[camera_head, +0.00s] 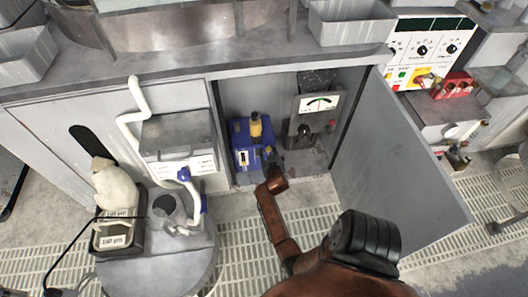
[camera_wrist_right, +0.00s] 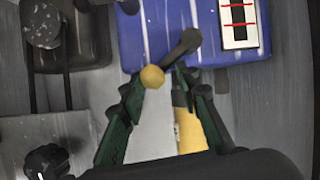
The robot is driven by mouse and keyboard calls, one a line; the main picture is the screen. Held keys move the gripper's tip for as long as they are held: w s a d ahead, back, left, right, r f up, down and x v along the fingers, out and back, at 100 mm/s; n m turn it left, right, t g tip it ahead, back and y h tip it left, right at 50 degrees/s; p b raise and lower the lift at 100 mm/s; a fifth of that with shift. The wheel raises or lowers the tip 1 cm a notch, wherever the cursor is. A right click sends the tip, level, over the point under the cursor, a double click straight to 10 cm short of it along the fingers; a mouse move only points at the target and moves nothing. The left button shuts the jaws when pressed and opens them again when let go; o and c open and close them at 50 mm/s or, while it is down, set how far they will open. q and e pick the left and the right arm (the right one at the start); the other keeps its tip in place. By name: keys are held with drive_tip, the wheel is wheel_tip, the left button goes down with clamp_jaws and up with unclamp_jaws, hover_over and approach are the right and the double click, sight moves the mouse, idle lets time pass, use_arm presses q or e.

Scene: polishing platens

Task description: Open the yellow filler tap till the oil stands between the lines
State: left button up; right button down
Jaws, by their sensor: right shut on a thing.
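The blue oil tank (camera_head: 239,133) stands in the open cabinet, with a yellow cylinder (camera_head: 256,126) on top. The tank (camera_wrist_right: 160,25) also fills the top of the wrist view, which looks upside down. Its white sight gauge (camera_wrist_right: 240,35) has red lines and a dark strip; I cannot read the oil level surely. The filler tap is a dark lever with a yellow ball end (camera_wrist_right: 152,76). My right gripper (camera_wrist_right: 158,78) is shut on this tap, its green-black fingers either side of the lever. It also shows at the tank's front (camera_head: 270,163). My left gripper is out of view.
The open grey cabinet door (camera_head: 395,150) stands close to the right of my right arm. A meter (camera_head: 319,103) stands right of the tank. A grey box with a white pipe (camera_head: 178,135) and a round drum top (camera_head: 150,270) are on the left.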

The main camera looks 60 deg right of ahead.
drive_tip(key=shift+w+a+f, duration=0.2)
drive_tip(key=shift+a+f, duration=0.25)
drive_tip(key=shift+f, duration=0.15)
drive_tip(key=c, duration=1.6)
unclamp_jaws()
drive_tip(key=shift+f, duration=0.1)
drive_tip(key=o, duration=0.3)
drive_tip(key=shift+d, duration=0.1)
drive_tip(key=shift+o, duration=0.2)
drive_tip(key=shift+s+d+r, duration=0.15)
drive_tip(key=shift+r, duration=0.05)
wheel_tip(320, 180, up, 10)
